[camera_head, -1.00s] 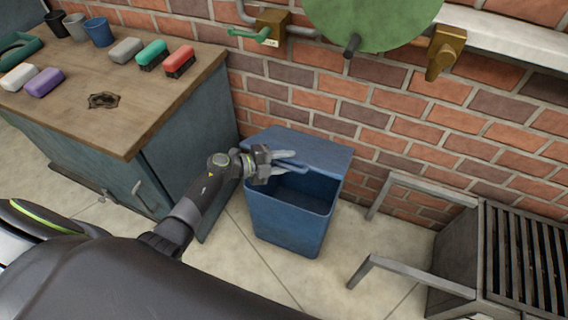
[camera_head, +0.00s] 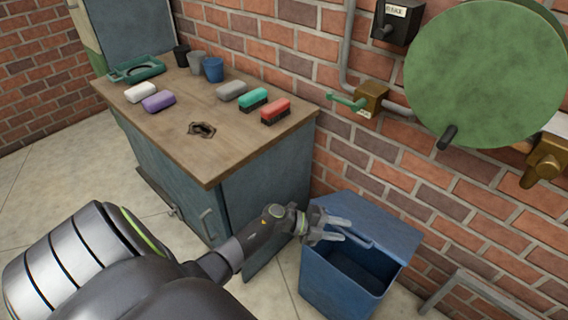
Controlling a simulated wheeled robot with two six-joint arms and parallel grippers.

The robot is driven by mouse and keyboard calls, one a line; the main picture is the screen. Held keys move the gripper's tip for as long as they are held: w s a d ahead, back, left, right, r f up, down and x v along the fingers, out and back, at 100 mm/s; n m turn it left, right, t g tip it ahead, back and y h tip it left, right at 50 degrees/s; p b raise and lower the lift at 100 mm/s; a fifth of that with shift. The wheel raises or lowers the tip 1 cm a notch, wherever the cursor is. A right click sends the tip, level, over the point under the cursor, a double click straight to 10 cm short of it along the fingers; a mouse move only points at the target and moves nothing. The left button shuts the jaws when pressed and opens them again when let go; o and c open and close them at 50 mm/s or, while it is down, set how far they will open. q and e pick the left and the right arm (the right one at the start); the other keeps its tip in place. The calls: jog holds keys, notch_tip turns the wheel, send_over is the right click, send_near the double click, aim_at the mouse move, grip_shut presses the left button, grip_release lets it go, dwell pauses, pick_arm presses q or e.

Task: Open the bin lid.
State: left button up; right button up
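The blue bin (camera_head: 336,287) stands on the floor at the lower right, against the brick wall. Its blue lid (camera_head: 377,222) is at the back of the top, and the dark inside shows in front of it, so the bin is at least partly open. A bar handle (camera_head: 359,239) sits at the lid's front edge. My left gripper (camera_head: 341,230) is at the lid's left front, close to the handle. Its fingers are spread with nothing seen between them; I cannot tell whether they touch the lid. My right gripper is out of view.
A workbench (camera_head: 230,150) with brushes and cups stands directly left of the bin. A green disc (camera_head: 480,75) and a brass valve (camera_head: 370,97) are on the wall above. A grey metal frame (camera_head: 462,285) stands right of the bin.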

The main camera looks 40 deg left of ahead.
pick_arm(q)
jog(key=p+v, duration=0.3)
jog(key=v, duration=1.3)
jog(key=shift+p, duration=0.3)
dwell(0.6)
jog(key=shift+a, duration=0.1)
dwell(0.5)
